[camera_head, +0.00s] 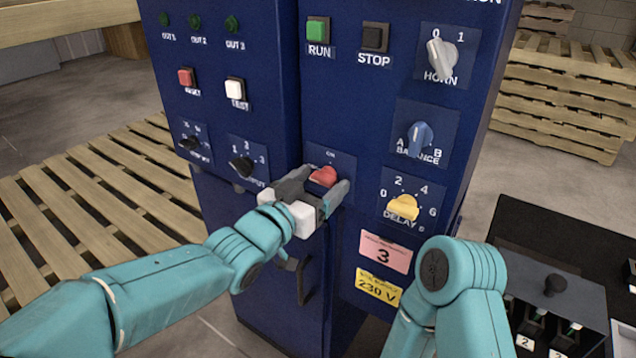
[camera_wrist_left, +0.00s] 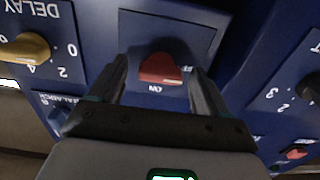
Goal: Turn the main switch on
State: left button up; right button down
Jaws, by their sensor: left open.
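The main switch is a red knob (camera_head: 324,177) on a square blue plate marked "ON", low in the middle of the blue cabinet. My left gripper (camera_head: 318,192) is open in front of it, with one finger on each side of the knob. In the left wrist view the red knob (camera_wrist_left: 161,69) lies between the two spread fingertips (camera_wrist_left: 160,85), with a visible gap on both sides. Whether the fingers touch the plate I cannot tell. My right arm shows at the lower right of the head view, but its gripper is out of sight.
A yellow delay knob (camera_head: 403,207) is right of the switch, with a blue balance knob (camera_head: 420,137) above it. A black selector knob (camera_head: 242,166) is to the left. A black handle (camera_head: 304,281) is below. Wooden pallets (camera_head: 95,205) lie at the left.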

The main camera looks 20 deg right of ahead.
pick_arm(q)
jog(key=c, duration=1.1)
jog(key=shift+o, duration=0.3)
jog(key=shift+f+m+b, duration=0.2)
jog(key=shift+m+b, duration=1.5)
jog(key=shift+b, duration=0.1)
jog(key=m+b, duration=0.3)
jog(key=m, duration=0.1)
jog(key=shift+m, duration=0.3)
jog(key=m+b, duration=0.2)
jog(key=m, duration=0.3)
jog(key=shift+r+b, duration=0.15)
jog(key=shift+b, duration=0.25)
jog(key=shift+m+b, duration=0.75)
jog(key=shift+m, duration=1.65)
jog(key=o, duration=1)
jog(key=shift+o, duration=0.2)
